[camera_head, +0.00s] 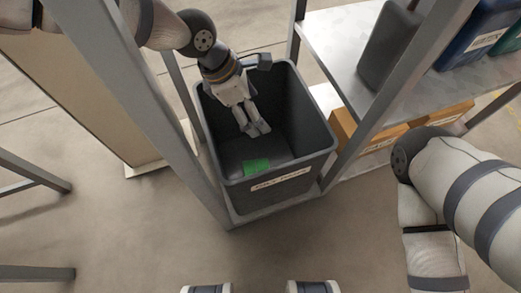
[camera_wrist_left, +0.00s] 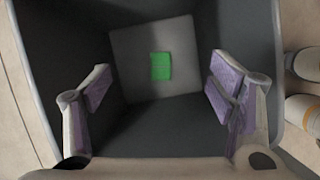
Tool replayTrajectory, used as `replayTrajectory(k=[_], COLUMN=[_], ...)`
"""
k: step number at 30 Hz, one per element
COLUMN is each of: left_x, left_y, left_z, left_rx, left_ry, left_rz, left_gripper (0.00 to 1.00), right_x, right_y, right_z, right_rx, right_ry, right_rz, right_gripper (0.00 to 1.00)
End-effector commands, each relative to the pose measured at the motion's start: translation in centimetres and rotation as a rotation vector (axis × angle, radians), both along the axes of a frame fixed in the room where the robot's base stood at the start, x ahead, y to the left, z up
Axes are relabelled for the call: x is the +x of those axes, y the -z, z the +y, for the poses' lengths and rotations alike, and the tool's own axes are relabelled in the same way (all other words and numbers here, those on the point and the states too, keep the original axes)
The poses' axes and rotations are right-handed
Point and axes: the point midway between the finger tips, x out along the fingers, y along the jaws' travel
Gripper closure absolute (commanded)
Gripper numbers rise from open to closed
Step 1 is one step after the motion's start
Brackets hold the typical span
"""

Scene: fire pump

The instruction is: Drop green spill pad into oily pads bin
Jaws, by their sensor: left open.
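The green spill pad (camera_head: 256,166) lies on the floor of the dark grey bin (camera_head: 225,184), near its front side. It also shows in the left wrist view (camera_wrist_left: 161,66), flat and apart from the fingers. The bin has a white label (camera_head: 281,180) on its front. My left gripper (camera_head: 255,131) reaches down into the bin from above, behind the pad. In the left wrist view its fingers (camera_wrist_left: 158,95) are spread wide with nothing between them. My right arm shows at the right of the head view, but its gripper is not in sight.
Grey frame posts (camera_head: 163,105) stand close beside the bin. The floor in front is clear.

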Motion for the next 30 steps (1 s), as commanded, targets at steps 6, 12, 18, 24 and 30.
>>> replayTrajectory(k=[6,12,18,24,30], left_x=[0.0,-0.3,-0.3,-0.3,-0.1], left_y=[-3.7,-6.5,-6.9,-6.9,-3.7], left_z=[1.5,2.7,2.8,2.8,6.9], left_rx=[-0.003,-0.001,-0.001,0.0,0.078], left_ry=[-0.002,-0.001,0.0,0.0,-0.066], left_rz=[-0.004,-0.002,-0.001,-0.001,-0.006], left_gripper=[0.23,0.23,0.23,0.23,0.23], right_x=[0.0,0.0,0.0,0.0,0.2], right_y=[0.0,0.0,0.0,0.0,-0.7], right_z=[0.0,0.0,0.0,0.0,0.0], right_rx=[0.0,0.0,0.0,0.0,0.0], right_ry=[0.0,0.0,0.0,0.0,0.0], right_rz=[0.0,0.0,0.0,0.0,-0.011], right_gripper=[0.46,0.46,0.46,0.46,0.46])
